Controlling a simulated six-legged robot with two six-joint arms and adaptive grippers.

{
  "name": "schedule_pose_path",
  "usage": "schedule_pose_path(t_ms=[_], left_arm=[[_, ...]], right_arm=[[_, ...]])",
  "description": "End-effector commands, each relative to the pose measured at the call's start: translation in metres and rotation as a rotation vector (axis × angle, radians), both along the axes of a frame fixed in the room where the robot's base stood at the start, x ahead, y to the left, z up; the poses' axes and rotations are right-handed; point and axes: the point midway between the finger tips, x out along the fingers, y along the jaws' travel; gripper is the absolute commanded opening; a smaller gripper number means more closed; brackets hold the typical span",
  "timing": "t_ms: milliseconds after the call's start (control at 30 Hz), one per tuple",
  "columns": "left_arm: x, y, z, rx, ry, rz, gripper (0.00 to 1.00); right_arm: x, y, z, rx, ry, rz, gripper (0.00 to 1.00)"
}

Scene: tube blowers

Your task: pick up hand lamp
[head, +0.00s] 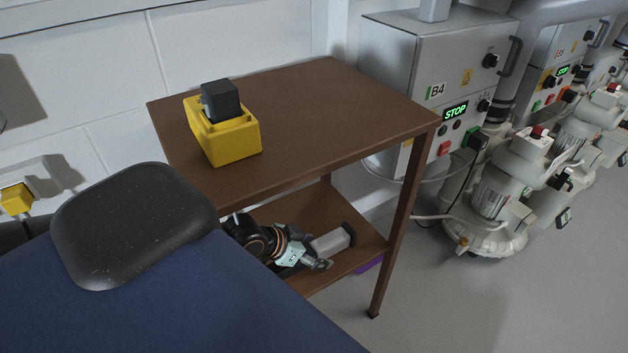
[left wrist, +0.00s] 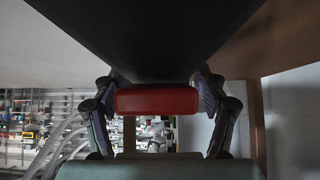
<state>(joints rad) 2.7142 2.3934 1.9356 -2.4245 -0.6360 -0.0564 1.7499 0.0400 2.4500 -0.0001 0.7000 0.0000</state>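My left gripper (head: 326,254) is over the lower shelf of the brown table, its arm coming in from the left. A light grey, boxy object with a black end (head: 332,242), apparently the hand lamp, lies along its fingers. In the left wrist view a red block-like part (left wrist: 156,99) fills the gap between the two fingers of this gripper (left wrist: 157,95), with a pad against each side. The fingers look closed on it. The far finger is hidden in the head view. My right gripper is not in view.
The brown table (head: 330,115) carries a yellow box with a black block (head: 229,138) on its top, above the gripper. A table leg (head: 395,240) stands right of the shelf. A grey B4 control cabinet (head: 405,75) and white pumps (head: 500,200) stand farther right. Floor in front is free.

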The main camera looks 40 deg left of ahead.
Motion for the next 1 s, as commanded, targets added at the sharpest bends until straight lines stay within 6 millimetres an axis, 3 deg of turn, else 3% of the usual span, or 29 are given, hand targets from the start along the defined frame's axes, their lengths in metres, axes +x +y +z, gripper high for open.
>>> schedule_pose_path(t_ms=[800,1000], left_arm=[[-0.0003,0.0001,-0.0001,0.0,0.0,0.0,0.01],[0.0003,-0.0001,0.0008,0.0,-0.003,-0.001,0.01]], right_arm=[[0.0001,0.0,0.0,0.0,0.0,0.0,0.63],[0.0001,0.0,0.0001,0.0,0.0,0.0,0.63]])
